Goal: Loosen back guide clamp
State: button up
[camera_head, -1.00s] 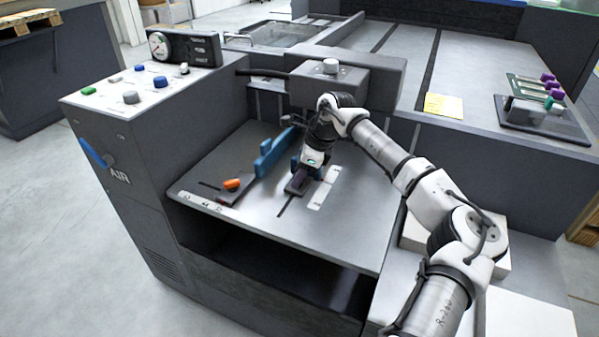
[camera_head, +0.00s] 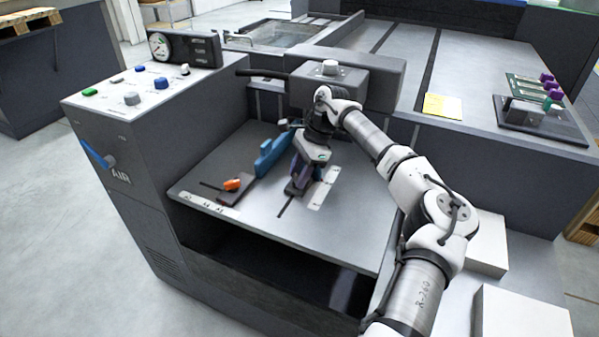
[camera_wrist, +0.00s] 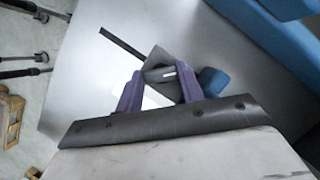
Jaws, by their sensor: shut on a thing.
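The clamp (camera_wrist: 160,58) is a dark grey block with a pale mark on its top. It sits at a slot in the grey table, and in the wrist view my gripper's purple fingers (camera_wrist: 160,85) stand on either side of its upper part. My gripper (camera_head: 297,184) is shut on this upper part, low over the table in the head view, and hides most of the clamp there. A small blue piece (camera_wrist: 212,80) lies just right of the fingers. The long blue guide (camera_head: 272,153) stands to the left of my gripper in the head view.
An orange knob (camera_head: 232,184) on a dark base sits at another slot to the left. A grey housing (camera_head: 342,85) overhangs the table behind my wrist. The control cabinet (camera_head: 130,130) stands at the left. The table's front right part is clear.

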jog(key=o, duration=1)
